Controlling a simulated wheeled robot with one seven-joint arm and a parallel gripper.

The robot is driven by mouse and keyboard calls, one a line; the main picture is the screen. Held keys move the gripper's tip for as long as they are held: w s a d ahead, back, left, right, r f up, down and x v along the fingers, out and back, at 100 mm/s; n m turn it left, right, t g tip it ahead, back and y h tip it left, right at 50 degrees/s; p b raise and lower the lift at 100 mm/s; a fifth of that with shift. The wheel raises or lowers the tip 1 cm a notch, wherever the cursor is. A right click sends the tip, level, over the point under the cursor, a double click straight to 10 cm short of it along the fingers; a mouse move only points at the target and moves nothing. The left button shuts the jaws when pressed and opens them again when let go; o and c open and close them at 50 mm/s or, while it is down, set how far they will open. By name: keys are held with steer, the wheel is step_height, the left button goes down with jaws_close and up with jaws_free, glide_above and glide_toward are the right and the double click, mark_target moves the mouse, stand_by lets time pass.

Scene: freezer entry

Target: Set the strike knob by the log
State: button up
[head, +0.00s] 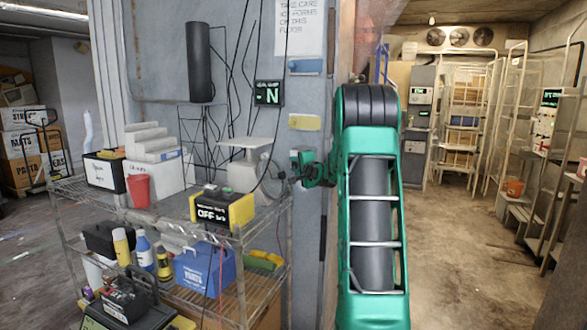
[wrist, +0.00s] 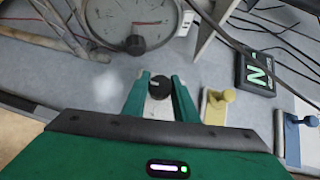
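A small black round knob (wrist: 160,85) with a light mark sits on a pale plate on the grey wall in the wrist view. My gripper (wrist: 160,80) has its two green fingers apart, one on each side of the knob. Small gaps seem to show beside it; I cannot tell whether either finger touches. In the head view my gripper (head: 299,174) is at the wall post, right of the shelf, and hides the knob. A black display (wrist: 257,75) reads "N" in the wrist view and also shows in the head view (head: 268,93). I see no readable log.
A yellow lever (wrist: 218,105) and a blue lever (wrist: 292,140) are right of the fingers in the wrist view. A round dial (wrist: 130,20) and loose cables are nearby. A cluttered wire shelf (head: 240,236) stands left. Open floor (head: 465,245) lies right.

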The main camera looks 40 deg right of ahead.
stand_by(0.4)
steer(key=n+g, duration=0.2)
steer(key=g, duration=0.1)
steer(key=shift+n+y, duration=0.3)
steer(key=n+g, duration=0.2)
steer(key=g, duration=0.1)
steer(key=shift+w+a+g, duration=0.1)
steer(key=shift+g, duration=0.3)
steer(key=n+g+h, duration=0.2)
steer(key=g, duration=0.2)
steer(key=shift+w+n+g, duration=0.1)
steer(key=shift+n+g, duration=0.2)
steer(key=shift+n, duration=0.1)
steer(key=shift+r+n+g+h, duration=0.15)
steer(key=shift+n+g+h, duration=0.3)
steer(key=shift+g, duration=0.25)
steer(key=shift+w, duration=0.1)
steer(key=o, duration=1)
steer(key=shift+o, duration=0.3)
